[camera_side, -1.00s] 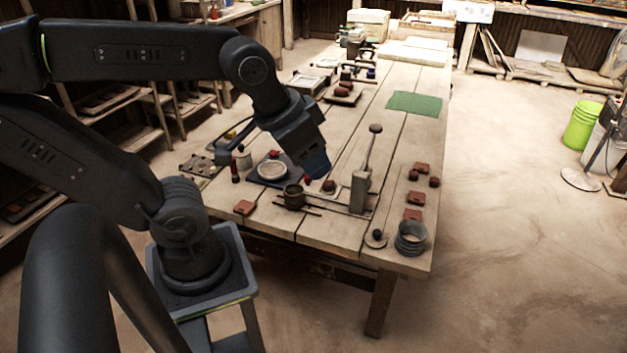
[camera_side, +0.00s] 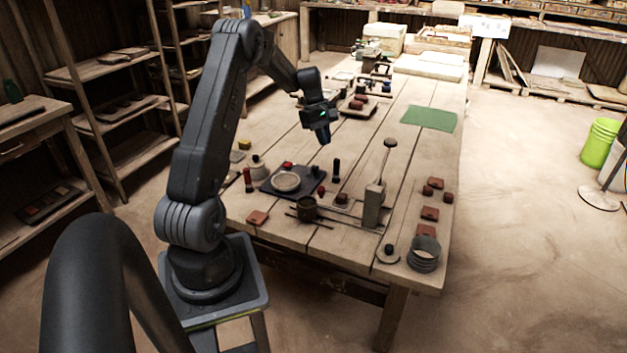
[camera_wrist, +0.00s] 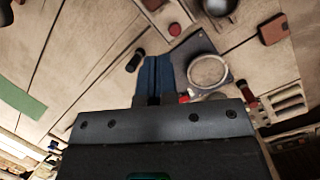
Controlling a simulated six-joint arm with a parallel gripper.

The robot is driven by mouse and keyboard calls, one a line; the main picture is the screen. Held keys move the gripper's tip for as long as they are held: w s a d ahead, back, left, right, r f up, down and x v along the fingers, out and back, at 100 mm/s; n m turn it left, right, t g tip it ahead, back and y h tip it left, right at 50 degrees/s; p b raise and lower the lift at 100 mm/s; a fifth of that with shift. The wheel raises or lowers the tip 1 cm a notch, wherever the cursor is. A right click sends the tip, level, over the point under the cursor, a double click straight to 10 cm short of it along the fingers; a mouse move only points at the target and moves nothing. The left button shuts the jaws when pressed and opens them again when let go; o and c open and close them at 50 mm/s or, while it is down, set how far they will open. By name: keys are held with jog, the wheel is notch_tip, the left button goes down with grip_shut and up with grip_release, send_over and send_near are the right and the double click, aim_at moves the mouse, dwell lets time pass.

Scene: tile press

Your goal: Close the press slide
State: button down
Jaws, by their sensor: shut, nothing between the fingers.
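The press has a grey upright block (camera_side: 372,206) and a long lever with a round knob (camera_side: 390,143), standing near the front right of the table. A low frame at its left holds a small dark red piece (camera_side: 341,198); I take this as the slide area, and how far the slide is open I cannot tell. The red piece and frame also show in the wrist view (camera_wrist: 175,29). My gripper (camera_side: 325,140) is shut and empty, pointing down above the table, behind and left of the press, apart from it. Its blue fingers also show in the wrist view (camera_wrist: 165,62).
A black upright cylinder (camera_side: 336,171) stands between my gripper and the frame. Reddish tiles (camera_side: 430,214) and a coil (camera_side: 424,254) lie right. The green mat (camera_side: 429,117) is bare.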

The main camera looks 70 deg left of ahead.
aim_at(347, 197)
jog(key=s+a+f+n+h, duration=0.1)
jog(key=s+a+f+n, duration=0.25)
jog(key=a+f, duration=0.4)
jog(key=x, duration=0.6)
jog(key=d+x, duration=0.1)
jog(key=x, duration=0.3)
jog(key=w+d, duration=0.8)
jog(key=shift+w+d, duration=0.2)
